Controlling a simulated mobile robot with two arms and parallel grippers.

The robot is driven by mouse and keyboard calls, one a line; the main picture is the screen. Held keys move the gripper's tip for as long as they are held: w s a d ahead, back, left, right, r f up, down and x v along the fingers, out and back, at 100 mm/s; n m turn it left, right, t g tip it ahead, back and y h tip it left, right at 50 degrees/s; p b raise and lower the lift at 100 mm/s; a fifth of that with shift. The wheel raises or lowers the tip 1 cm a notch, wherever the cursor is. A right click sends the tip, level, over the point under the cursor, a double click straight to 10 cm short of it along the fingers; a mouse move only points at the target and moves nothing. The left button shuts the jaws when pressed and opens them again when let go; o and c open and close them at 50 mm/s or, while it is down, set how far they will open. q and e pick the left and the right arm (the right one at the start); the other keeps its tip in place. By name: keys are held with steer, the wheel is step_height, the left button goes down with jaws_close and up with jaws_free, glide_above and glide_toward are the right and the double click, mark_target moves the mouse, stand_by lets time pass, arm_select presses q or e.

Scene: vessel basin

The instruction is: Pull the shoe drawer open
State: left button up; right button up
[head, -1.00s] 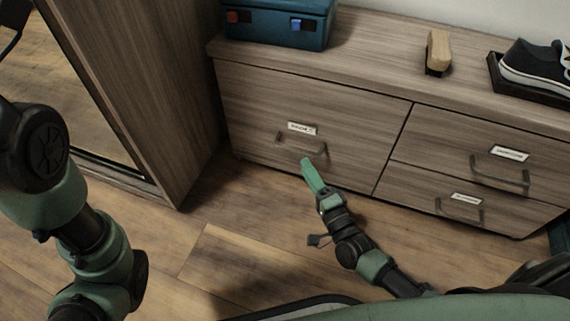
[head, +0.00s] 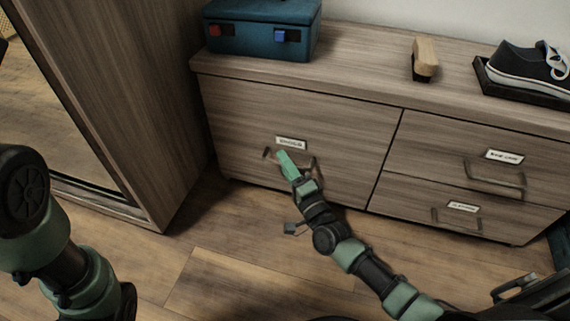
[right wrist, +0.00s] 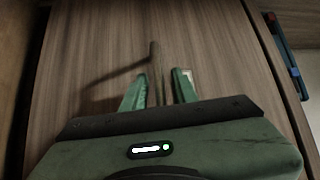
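The wide left drawer (head: 235,120) of the wooden dresser is closed, its front flush. It has a small white label (head: 291,143) that looks like "SHOES", though blurred. Its bar handle (head: 313,166) is partly hidden behind my right gripper (head: 284,158). In the right wrist view the handle bar (right wrist: 155,68) runs between the two green fingers of my right gripper (right wrist: 159,88). The fingers stand apart, with gaps beside the bar, so they do not look clamped on it. My left gripper is out of view; only the left arm shows at the left edge.
Two smaller closed drawers (head: 435,150) with handles are at the right. On the dresser top are a blue case (head: 262,40), a brush (head: 425,60) and a sneaker (head: 525,65) on a black tray (head: 497,88). A tall cabinet (head: 120,100) stands left. Floor in front is clear.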

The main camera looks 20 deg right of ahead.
jaws_close()
stand_by(1.2)
